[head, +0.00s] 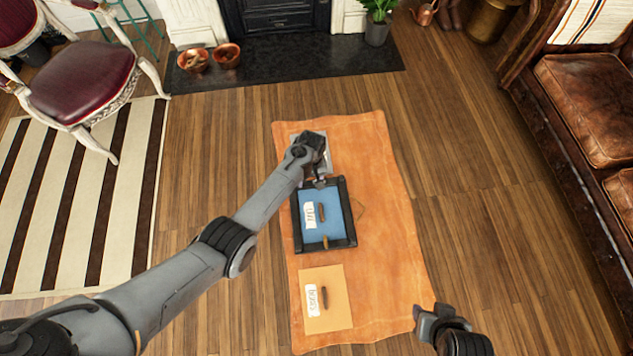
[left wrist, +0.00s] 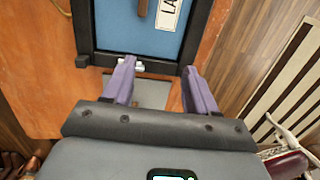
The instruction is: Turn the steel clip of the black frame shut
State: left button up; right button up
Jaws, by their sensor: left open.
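The black frame (head: 349,212) lies flat on an orange leather mat, with a blue panel (head: 333,218) inside it. The panel bears a white label and a brown strip. My left gripper (head: 319,183) is over the frame's far edge, pointing down. In the left wrist view the left gripper (left wrist: 159,68) is open, its two fingers apart at the frame's edge. A small pale metal piece, seemingly the steel clip (left wrist: 134,64), shows at that edge beside one finger. Its exact angle is unclear. My right gripper (head: 430,318) is at the lower right, away from the frame.
The orange mat (head: 385,230) lies on a wooden floor. A tan labelled card (head: 338,312) lies nearer me, and a grey card (head: 298,138) lies beyond the frame, partly hidden by my left arm. A small brown piece (head: 326,242) sits at the frame's near edge.

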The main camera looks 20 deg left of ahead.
pick_arm(q)
jog(key=w+t+b, duration=0.1)
jog(key=w+b, duration=0.2)
jog(key=w, duration=0.2)
jog(key=f+b, duration=0.2)
jog(key=f, duration=0.1)
jog(key=f+b, duration=0.4)
jog(key=f, duration=0.1)
jog(key=shift+d+f, duration=0.3)
jog(key=shift+d, duration=0.05)
pick_arm(e)
notch_tip(320, 180, down, 10)
jog(key=shift+s+f, duration=0.2)
jog(key=shift+d, duration=0.1)
pick_arm(q)
jog(key=c, duration=1.1)
jog(key=shift+o, duration=0.2)
